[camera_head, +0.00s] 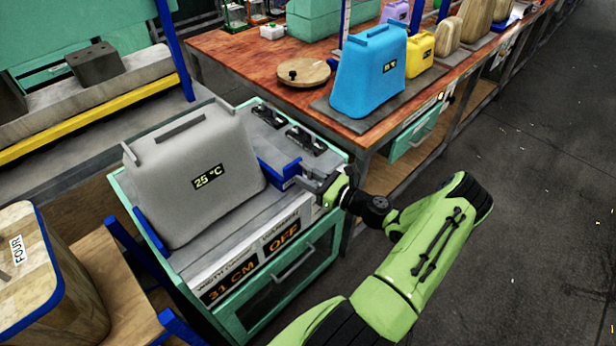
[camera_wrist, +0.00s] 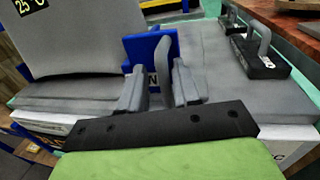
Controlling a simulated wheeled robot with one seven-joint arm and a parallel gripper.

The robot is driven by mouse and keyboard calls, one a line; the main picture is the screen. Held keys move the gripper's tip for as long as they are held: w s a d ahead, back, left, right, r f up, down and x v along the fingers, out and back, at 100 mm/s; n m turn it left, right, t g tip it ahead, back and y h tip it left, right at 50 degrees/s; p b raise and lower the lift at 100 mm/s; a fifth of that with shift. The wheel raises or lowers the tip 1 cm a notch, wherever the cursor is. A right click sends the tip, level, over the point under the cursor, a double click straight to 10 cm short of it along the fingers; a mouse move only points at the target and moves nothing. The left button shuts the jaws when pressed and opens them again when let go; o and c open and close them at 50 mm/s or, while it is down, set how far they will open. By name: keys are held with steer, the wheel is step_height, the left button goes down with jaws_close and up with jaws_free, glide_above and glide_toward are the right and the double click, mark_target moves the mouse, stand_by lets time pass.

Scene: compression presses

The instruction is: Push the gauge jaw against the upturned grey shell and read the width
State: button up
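The upturned grey shell (camera_head: 195,180) stands on the green gauge cabinet, with a "25 °C" label on its front. A blue fixed stop (camera_head: 151,234) is at its left. The blue gauge jaw (camera_head: 279,172) is at its right, touching or nearly touching; its edge meets the shell's edge in the wrist view (camera_wrist: 134,47). My gripper (camera_head: 312,186) is at the jaw. In the wrist view its two fingers (camera_wrist: 160,88) stand either side of the jaw's grey upright handle (camera_wrist: 162,62); whether both touch it is unclear. The width display (camera_head: 232,287) reads 31 CM.
A second display (camera_head: 283,238) reads OFF. Two black clamps with grey handles (camera_head: 306,139) sit behind the jaw. A wooden box (camera_head: 45,280) marked FOUR is at left. A blue shell (camera_head: 368,75) and yellow shell (camera_head: 420,52) stand on the wooden bench. The floor at right is clear.

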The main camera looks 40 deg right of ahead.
steer(key=shift+d, duration=0.1)
steer(key=p+v, duration=0.1)
steer(key=v, duration=1.4)
steer(key=shift+s, duration=0.35)
steer(key=shift+d, duration=0.1)
